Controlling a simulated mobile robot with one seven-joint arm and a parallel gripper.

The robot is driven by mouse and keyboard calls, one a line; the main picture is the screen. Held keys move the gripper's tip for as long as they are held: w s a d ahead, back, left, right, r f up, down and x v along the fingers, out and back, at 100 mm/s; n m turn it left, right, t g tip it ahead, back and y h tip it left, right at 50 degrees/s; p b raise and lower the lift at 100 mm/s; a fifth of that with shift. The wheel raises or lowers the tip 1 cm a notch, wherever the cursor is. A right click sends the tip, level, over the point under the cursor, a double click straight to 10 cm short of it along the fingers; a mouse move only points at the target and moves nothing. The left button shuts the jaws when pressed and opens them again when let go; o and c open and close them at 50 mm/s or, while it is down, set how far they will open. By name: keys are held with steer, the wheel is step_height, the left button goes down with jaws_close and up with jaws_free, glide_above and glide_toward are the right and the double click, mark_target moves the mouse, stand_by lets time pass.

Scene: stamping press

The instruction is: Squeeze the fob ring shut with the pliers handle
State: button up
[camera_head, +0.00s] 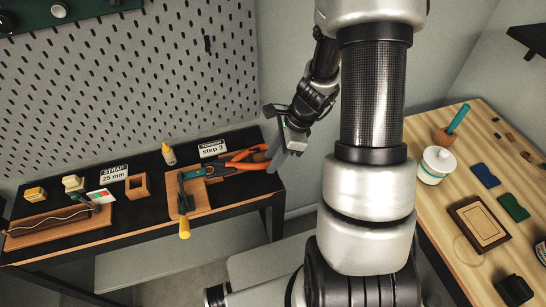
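Pliers with orange handles (246,164) lie at the right end of the black bench, their blue-grey head (194,174) reaching over a small wooden board (201,198). One handle points right toward the bench edge; the other angles up behind it. I cannot make out the fob ring; the area at the jaws is small and partly covered. My gripper (284,142) hangs just right of the handle ends, near the bench's right edge. Its fingers are small and partly hidden, so I cannot tell whether they are open or touch a handle.
A yellow-handled tool (184,222) lies over the board's front. A wooden block frame (138,186) is farther left. Pegboard (130,80) rises behind. A wooden table (455,215) with a white jar (436,165) is at right.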

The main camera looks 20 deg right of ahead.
steer(key=p+v, duration=0.1)
steer(key=v, duration=1.6)
steer(key=shift+r, duration=0.2)
steer(key=s+a+r+n+t+h, duration=0.2)
steer(key=s+a+r+n, duration=0.2)
steer(key=n, duration=0.6)
steer(key=s+a+r+n+t+h, duration=0.2)
steer(key=s+a+r+n, duration=0.3)
steer(key=s+r+n, duration=0.3)
steer(key=shift+s+r+n, duration=0.4)
steer(key=shift+r+n, duration=0.8)
steer(key=shift+r, duration=0.35)
steer(key=shift+a, duration=0.15)
